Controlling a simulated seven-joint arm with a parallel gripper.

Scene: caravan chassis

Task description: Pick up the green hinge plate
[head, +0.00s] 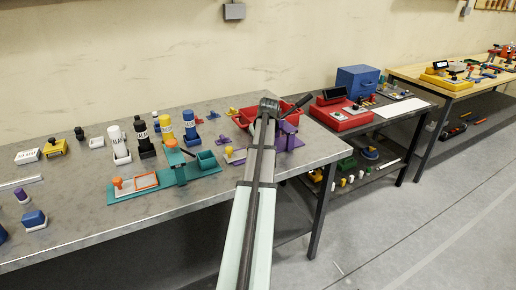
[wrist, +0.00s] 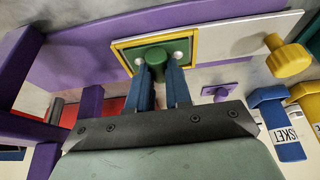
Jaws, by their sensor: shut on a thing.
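The green hinge plate (wrist: 157,54) shows at the top middle of the wrist view. It has a round green knob and pale screw-like dots, and lies inside a yellow frame (wrist: 121,54) on a white board. My gripper (wrist: 160,72) has its two blue fingers shut on the knob. The plate still appears within the frame; I cannot tell whether it is lifted at all. In the head view my arm hides the plate and the fingertips.
Purple posts (wrist: 88,103) stand close at the left of the wrist view. A yellow knob (wrist: 289,57) is at the right. In the head view, a red bin (head: 243,118) is behind my arm, and a teal fixture (head: 180,174) and several bottles stand to the left.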

